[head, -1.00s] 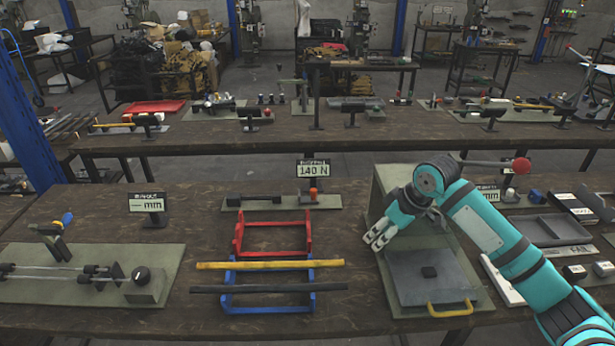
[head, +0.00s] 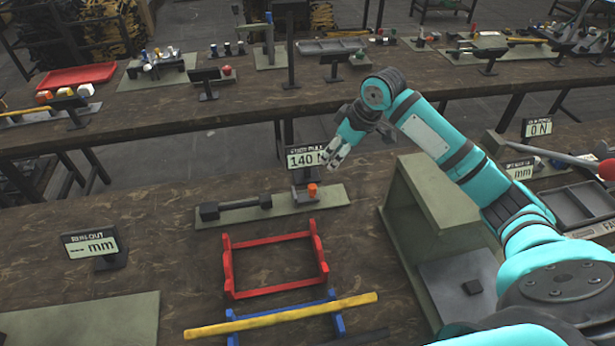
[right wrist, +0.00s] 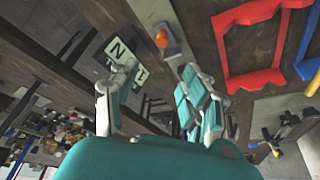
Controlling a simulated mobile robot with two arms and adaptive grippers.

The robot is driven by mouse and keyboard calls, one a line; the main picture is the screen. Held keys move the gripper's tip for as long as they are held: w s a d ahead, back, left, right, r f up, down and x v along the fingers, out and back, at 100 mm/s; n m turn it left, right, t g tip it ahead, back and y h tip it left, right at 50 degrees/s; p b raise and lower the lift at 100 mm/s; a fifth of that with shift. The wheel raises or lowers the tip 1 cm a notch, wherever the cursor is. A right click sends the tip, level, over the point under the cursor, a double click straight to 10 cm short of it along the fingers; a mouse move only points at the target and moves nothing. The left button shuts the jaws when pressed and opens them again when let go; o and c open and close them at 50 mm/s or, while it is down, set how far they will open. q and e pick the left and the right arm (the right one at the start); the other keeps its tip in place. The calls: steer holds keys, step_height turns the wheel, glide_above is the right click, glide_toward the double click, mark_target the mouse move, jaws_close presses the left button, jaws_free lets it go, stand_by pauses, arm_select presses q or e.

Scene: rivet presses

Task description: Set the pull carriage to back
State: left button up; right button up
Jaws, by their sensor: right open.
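The pull station is a grey-green base plate (head: 280,218) on the near bench. It carries a dark bar with end blocks (head: 237,206), an orange knob (head: 312,190) and a stud-pull display (head: 303,160) reading 140 N. I cannot tell which part is the carriage. My right gripper (head: 336,158) is open and empty, in front of the display's right edge in the head view. In the right wrist view its spread fingers (right wrist: 155,92) point toward the display (right wrist: 117,58) and the orange knob (right wrist: 162,38), apart from the knob. My left gripper is not in view.
A red frame (head: 275,293) and a blue frame with a yellow bar (head: 290,314) lie in front of the plate. A grey-green press housing (head: 432,210) stands to the right, under my arm. Another display (head: 92,245) stands at left. Bare bench lies between.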

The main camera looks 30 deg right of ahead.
mark_target(313, 187)
steer(key=p+x, duration=0.2)
steer(key=x, duration=1.3)
steer(key=shift+s+a+f, duration=0.15)
steer(key=shift+s, duration=0.05)
steer(key=shift+w+f, duration=0.25)
steer(key=shift+f, duration=0.3)
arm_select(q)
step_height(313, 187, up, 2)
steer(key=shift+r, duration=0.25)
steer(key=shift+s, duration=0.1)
arm_select(e)
steer(key=shift+c, duration=0.9)
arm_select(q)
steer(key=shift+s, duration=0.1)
arm_select(e)
jaws_close()
steer(key=shift+a, duration=0.1)
